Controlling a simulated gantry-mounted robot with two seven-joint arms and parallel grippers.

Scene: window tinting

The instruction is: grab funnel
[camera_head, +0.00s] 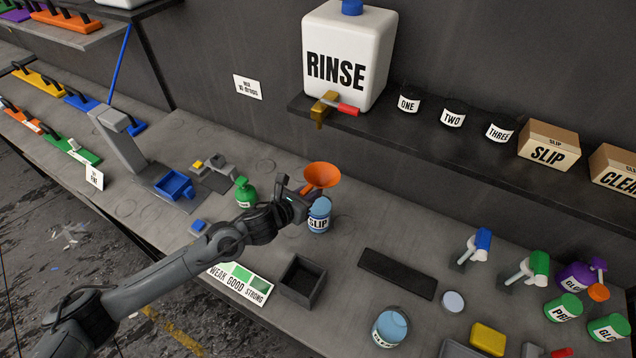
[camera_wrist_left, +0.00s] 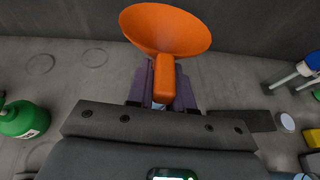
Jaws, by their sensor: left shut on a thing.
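The orange funnel (camera_head: 321,175) has its wide mouth up and shows above the blue SLIP bottle (camera_head: 319,217) on the bench in the head view. My left gripper (camera_head: 308,190) reaches in from the left and is shut on the funnel. In the left wrist view the funnel (camera_wrist_left: 165,28) rises ahead of the gripper (camera_wrist_left: 163,88), its handle between the fingers. The funnel's spout is hidden, so I cannot tell whether it is in the bottle's neck. My right gripper is not in view.
A green bottle (camera_head: 245,194) stands close behind my left wrist. A dark open box (camera_head: 301,281) and a flat black mat (camera_head: 397,273) lie nearer the front. A shelf (camera_head: 400,133) with the white RINSE tank (camera_head: 349,55) overhangs the back right.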

